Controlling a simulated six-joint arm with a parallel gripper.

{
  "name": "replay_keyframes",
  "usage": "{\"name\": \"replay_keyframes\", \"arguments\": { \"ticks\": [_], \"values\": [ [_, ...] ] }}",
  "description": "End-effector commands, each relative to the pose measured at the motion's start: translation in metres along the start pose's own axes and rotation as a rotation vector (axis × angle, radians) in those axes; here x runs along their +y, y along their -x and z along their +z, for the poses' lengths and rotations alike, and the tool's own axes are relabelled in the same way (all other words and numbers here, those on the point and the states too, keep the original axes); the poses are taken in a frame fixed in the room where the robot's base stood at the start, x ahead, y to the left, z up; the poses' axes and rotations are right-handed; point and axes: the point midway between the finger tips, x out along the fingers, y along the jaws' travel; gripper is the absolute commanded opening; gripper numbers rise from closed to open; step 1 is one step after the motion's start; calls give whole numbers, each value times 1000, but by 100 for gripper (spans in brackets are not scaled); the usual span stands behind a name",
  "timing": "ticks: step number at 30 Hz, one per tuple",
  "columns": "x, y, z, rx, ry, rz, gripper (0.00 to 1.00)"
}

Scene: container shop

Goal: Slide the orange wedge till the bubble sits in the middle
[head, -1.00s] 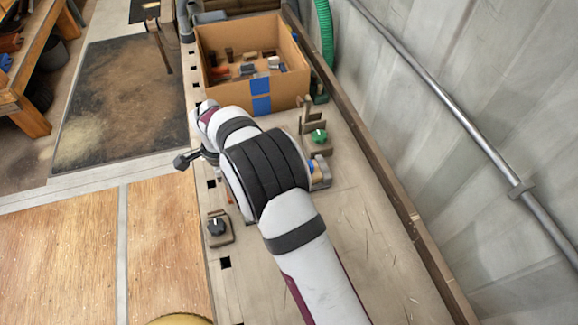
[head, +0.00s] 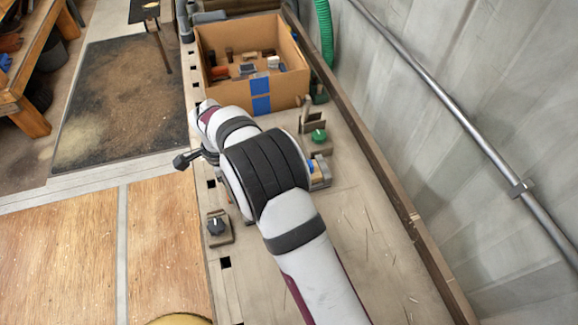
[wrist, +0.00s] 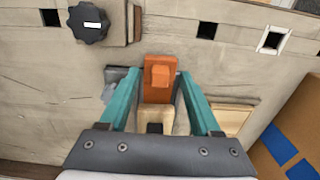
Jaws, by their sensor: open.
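The orange wedge (wrist: 159,88) lies on the bench in the wrist view, with a raised block on its top. My gripper (wrist: 159,76) is open, with one teal finger on each side of the wedge. Small gaps seem to show, but I cannot tell whether either finger touches it. A pale wooden piece (wrist: 154,118) sits at the wedge's near end, between the fingers. I cannot make out the bubble in either view. In the head view, my arm hides the wedge and the gripper.
A black knob (wrist: 88,22) on a wooden plate is beyond the wedge to the left. A cardboard box (head: 284,88) with loose parts stands at the bench's far end. A green knob (head: 319,136) is beside my arm. Bench slots (wrist: 207,30) lie beyond.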

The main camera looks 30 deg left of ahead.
Motion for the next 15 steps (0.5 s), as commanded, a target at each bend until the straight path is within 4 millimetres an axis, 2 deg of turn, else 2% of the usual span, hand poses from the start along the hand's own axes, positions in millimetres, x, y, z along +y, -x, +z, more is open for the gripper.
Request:
{"name": "replay_keyframes", "arguments": {
  "ticks": [10,15],
  "values": [
    [0,0,0,0,0,0,64],
    [-1,12,0,-1,0,-2,64]
  ]
}}
